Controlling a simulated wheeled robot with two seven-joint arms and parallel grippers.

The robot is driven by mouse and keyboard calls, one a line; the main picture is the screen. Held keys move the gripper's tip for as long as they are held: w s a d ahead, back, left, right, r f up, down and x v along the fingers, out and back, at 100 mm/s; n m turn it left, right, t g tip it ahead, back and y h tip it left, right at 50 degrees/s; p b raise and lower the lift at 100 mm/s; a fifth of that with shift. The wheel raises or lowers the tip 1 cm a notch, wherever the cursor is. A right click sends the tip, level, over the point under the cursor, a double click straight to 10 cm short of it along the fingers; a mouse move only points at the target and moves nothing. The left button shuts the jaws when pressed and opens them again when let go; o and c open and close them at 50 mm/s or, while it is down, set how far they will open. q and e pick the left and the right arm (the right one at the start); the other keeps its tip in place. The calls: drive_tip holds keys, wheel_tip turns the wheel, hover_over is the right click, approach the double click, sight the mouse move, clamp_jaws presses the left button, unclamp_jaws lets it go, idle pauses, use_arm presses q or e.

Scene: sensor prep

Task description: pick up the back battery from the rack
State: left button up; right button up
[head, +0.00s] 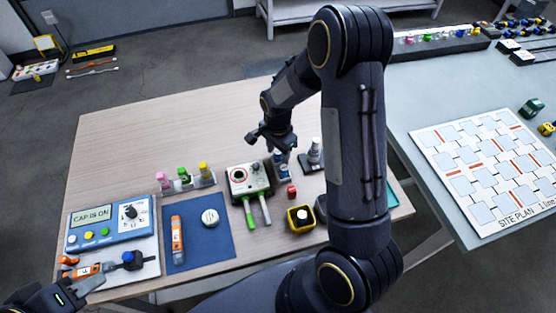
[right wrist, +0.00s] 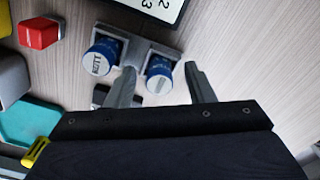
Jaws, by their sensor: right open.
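Two blue batteries with pale caps stand in a small grey rack (right wrist: 133,52). In the right wrist view, the front battery (right wrist: 102,58) is on the left and the back battery (right wrist: 160,74) is on the right. My right gripper (right wrist: 160,69) is open, with one fingertip on each side of the back battery; I see no clear contact. In the head view the rack's batteries (head: 283,170) are partly hidden below my right gripper (head: 270,138). My left gripper (head: 92,283) is at the lower left, partly cut off, by an orange-handled tool, far from the rack.
A red block (head: 292,192) and a yellow container (head: 301,217) stand in front of the rack. The table's back left is clear.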

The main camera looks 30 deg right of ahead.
drive_tip(key=c, duration=1.1)
clamp_jaws()
